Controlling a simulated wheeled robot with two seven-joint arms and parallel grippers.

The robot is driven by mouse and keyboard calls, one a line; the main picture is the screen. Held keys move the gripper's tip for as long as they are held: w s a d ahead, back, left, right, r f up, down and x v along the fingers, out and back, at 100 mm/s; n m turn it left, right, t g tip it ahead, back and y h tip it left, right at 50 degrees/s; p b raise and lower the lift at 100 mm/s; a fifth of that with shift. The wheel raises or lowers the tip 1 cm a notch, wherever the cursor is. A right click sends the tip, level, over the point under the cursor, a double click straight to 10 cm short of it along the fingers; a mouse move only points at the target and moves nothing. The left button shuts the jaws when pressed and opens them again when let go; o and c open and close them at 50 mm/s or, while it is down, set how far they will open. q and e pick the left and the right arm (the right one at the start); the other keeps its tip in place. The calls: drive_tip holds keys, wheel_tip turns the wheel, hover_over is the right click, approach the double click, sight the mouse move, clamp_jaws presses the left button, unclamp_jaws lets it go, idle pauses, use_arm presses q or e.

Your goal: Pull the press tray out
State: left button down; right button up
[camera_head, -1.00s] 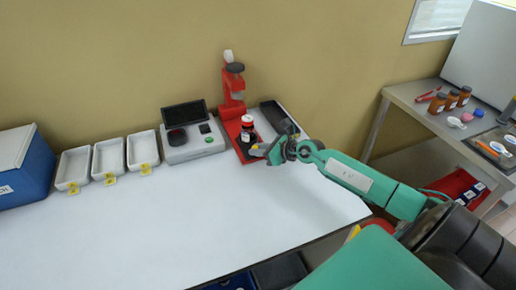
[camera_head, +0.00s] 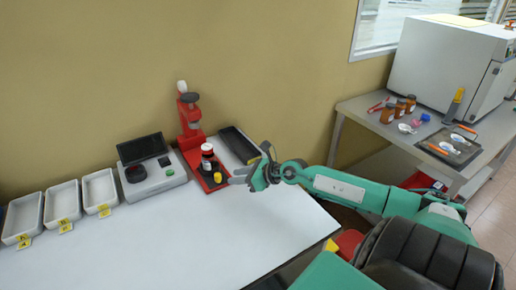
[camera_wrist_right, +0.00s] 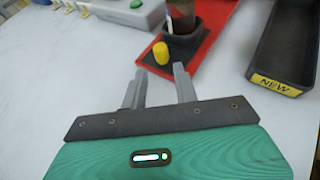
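The red press (camera_head: 190,125) stands at the back of the white table. On its red base (camera_head: 203,184) is a black tray-like holder (camera_head: 208,164) with a dark bottle (camera_head: 207,152) with a red and white band in it. A yellow knob (camera_head: 217,177) is at the holder's front; it also shows in the right wrist view (camera_wrist_right: 160,53). My right gripper (camera_head: 236,177) is open and empty in front of the knob. In the right wrist view its fingertips (camera_wrist_right: 155,72) are spread, with the knob just beyond the gap between them. My left gripper is not in view.
A black tray (camera_head: 238,145) marked NEW in the wrist view lies right of the press. A grey device with a dark screen (camera_head: 152,168) is on the left, then white trays (camera_head: 62,203). The table's front is clear. A metal side table (camera_head: 372,127) stands right.

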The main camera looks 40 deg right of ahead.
drive_tip(key=v, duration=0.2)
drive_tip(key=shift+s+d, duration=0.15)
drive_tip(key=shift+s, duration=0.15)
drive_tip(key=shift+b+v, duration=0.35)
drive_tip(key=shift+v, duration=1.45)
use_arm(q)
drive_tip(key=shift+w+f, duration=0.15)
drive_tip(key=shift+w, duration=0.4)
use_arm(e)
drive_tip(key=shift+s+d+r, duration=0.2)
drive_tip(key=shift+s+r, duration=0.15)
drive_tip(key=shift+s, duration=0.1)
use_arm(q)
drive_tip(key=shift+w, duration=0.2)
